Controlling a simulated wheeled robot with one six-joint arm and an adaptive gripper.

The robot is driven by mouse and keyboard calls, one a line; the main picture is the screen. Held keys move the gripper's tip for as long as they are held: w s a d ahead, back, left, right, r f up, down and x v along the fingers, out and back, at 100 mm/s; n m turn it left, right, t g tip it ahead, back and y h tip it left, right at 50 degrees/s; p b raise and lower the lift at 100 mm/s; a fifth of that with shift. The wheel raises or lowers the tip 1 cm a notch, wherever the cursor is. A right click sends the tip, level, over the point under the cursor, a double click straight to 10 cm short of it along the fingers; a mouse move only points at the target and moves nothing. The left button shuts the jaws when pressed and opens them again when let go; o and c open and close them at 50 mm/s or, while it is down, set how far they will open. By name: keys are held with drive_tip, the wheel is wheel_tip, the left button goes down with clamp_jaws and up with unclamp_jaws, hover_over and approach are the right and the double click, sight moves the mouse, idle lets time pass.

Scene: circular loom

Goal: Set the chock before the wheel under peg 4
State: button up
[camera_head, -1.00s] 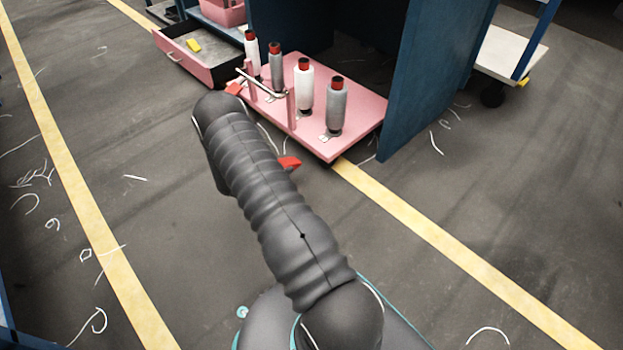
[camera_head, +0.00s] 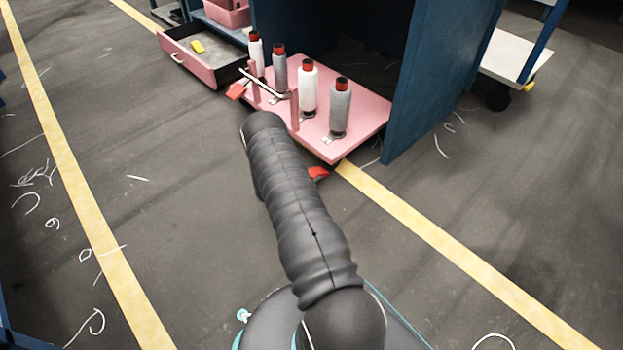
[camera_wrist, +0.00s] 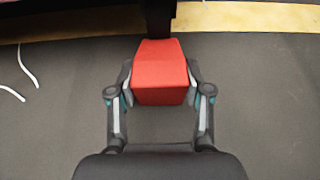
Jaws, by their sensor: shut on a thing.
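A red chock (camera_wrist: 160,72) sits between the two fingers of my gripper (camera_wrist: 160,84), which is shut on it, in the wrist view. In the head view this chock (camera_head: 318,173) shows partly past my arm, close to the near corner of the pink trolley (camera_head: 362,118). A dark upright part, seemingly the trolley's wheel (camera_wrist: 157,18), stands right beyond the chock in the wrist view; I cannot tell if they touch. Another red chock (camera_head: 237,91) lies at the trolley's left corner. Grey and white bobbins stand on the pegs; the peg numbers are unreadable. My arm hides the gripper in the head view.
A blue panel (camera_head: 440,80) stands right of the trolley. An open pink drawer (camera_head: 190,66) is at the back left, and a white-topped cart (camera_head: 515,55) at the back right. A yellow floor line (camera_head: 430,233) runs from the trolley's near corner.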

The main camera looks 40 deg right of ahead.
drive_tip(key=shift+f, duration=0.4)
drive_tip(key=shift+f, duration=0.15)
drive_tip(key=o, duration=1.3)
drive_tip(key=shift+c, duration=0.2)
